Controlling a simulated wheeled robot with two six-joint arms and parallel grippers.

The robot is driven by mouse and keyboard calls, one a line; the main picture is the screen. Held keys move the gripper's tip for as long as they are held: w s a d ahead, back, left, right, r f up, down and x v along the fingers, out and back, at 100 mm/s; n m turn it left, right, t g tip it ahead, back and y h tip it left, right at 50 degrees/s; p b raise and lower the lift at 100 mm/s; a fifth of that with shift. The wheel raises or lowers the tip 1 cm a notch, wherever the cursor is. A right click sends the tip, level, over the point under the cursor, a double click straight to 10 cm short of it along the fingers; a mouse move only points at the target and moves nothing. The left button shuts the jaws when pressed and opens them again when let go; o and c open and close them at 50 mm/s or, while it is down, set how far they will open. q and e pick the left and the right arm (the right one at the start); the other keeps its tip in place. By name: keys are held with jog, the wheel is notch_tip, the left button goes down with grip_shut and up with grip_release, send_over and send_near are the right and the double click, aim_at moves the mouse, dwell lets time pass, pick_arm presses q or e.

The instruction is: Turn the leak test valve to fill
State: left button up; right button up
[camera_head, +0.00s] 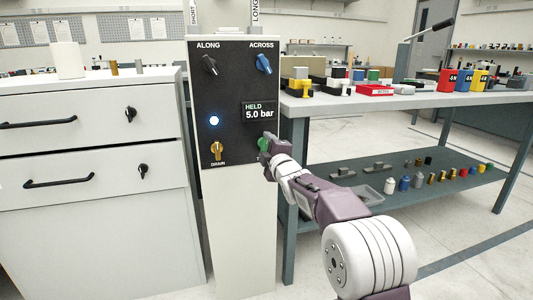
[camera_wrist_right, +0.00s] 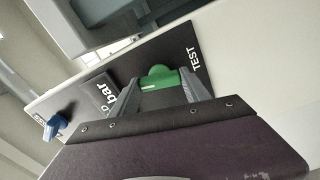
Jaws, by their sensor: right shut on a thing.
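A green knob (camera_head: 262,143) sits at the lower right of the black panel (camera_head: 200,110) on a white pedestal. In the right wrist view the green knob (camera_wrist_right: 158,74) shows between the grey fingers of my right gripper (camera_wrist_right: 156,90), beside the word TEST. A short pale line shows on the knob. My right gripper (camera_head: 268,142) is shut on this knob and hides much of it in the head view. The panel display (camera_head: 259,111) reads HELD 5.0 bar. My left gripper is not in view.
The panel also has a black ALONG knob (camera_head: 209,65), a blue ACROSS knob (camera_head: 264,64), a lit blue-white button (camera_head: 214,121) and a yellow DRAIN knob (camera_head: 217,151). White drawers (camera_head: 90,110) stand left; a cluttered workbench (camera_head: 420,101) stands right.

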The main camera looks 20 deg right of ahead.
jog(key=shift+f+n+b, duration=0.15)
jog(key=shift+n+b, duration=0.45)
jog(key=shift+n, duration=0.5)
jog(key=o, duration=1.4)
jog(key=shift+s, duration=0.1)
jog(key=s+p, duration=0.1)
jog(key=s, duration=0.8)
jog(key=shift+d, duration=0.15)
